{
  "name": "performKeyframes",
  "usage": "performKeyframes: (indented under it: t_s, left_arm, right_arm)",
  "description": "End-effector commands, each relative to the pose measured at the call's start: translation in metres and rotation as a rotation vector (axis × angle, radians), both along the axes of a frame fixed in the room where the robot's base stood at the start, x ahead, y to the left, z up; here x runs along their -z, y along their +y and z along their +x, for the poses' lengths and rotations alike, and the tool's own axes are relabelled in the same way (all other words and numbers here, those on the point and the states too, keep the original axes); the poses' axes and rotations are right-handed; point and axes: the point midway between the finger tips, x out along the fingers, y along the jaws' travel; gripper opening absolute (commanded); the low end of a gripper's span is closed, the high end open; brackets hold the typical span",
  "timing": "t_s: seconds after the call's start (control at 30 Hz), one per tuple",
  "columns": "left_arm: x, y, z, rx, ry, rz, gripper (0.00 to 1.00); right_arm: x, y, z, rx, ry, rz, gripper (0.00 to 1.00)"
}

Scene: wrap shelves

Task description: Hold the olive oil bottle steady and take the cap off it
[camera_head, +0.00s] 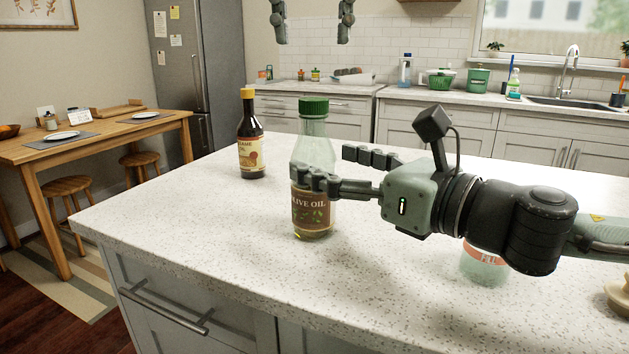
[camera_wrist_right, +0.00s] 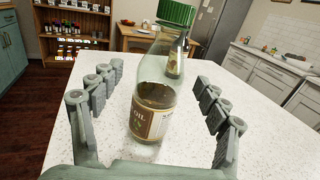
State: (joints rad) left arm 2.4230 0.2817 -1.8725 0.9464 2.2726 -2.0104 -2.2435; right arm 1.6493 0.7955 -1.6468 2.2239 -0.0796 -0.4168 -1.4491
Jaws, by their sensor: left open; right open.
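The olive oil bottle (camera_head: 313,213) stands upright on the speckled counter, clear glass with a brown label and a green cap (camera_head: 314,106) on its top. In the right wrist view the bottle (camera_wrist_right: 153,110) stands between my fingers, with its green cap (camera_wrist_right: 176,13) near the top edge. My right gripper (camera_head: 322,163) is open around the bottle's body, one finger in front of it. The wrist view shows gaps on both sides. My left gripper (camera_head: 312,38) is open and empty at the top of the head view, fingers down, well above the cap.
A dark sauce bottle with a yellow cap (camera_head: 251,140) stands left of the olive oil bottle. A glass jar (camera_head: 485,268) is partly hidden behind my right arm. A wooden object (camera_head: 619,297) lies at the right edge. The counter's front left (camera_head: 190,225) is clear.

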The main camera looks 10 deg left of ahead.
Motion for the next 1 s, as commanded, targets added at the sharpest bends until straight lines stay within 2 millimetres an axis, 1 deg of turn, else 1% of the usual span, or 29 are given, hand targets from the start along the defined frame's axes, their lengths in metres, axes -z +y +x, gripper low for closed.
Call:
performKeyframes:
  t_s: [0.03,0.1,0.23,0.4,0.6,1.0]
  left_arm:
    - [0.000,0.000,0.000,0.000,0.000,0.000,0.51]
    - [0.000,0.000,0.000,0.000,0.000,0.000,0.51]
    - [0.000,0.000,0.000,0.000,0.000,0.000,0.51]
    - [0.000,0.000,0.000,0.000,0.000,0.000,0.51]
    - [0.000,0.000,0.000,0.000,0.000,0.000,0.51]
    - [0.000,0.000,0.000,0.000,0.000,0.000,0.51]
  right_arm:
    - [0.000,0.008,0.004,-0.002,0.000,0.000,0.75]
    - [0.000,0.016,0.009,-0.002,0.000,0.000,0.75]
    - [0.000,0.026,0.015,-0.002,0.000,0.000,0.75]
    - [0.000,0.030,0.019,0.000,0.000,0.000,0.75]
    - [0.000,0.030,0.019,0.000,0.000,0.000,0.75]
    - [0.000,0.030,0.019,0.000,0.000,0.000,0.26]
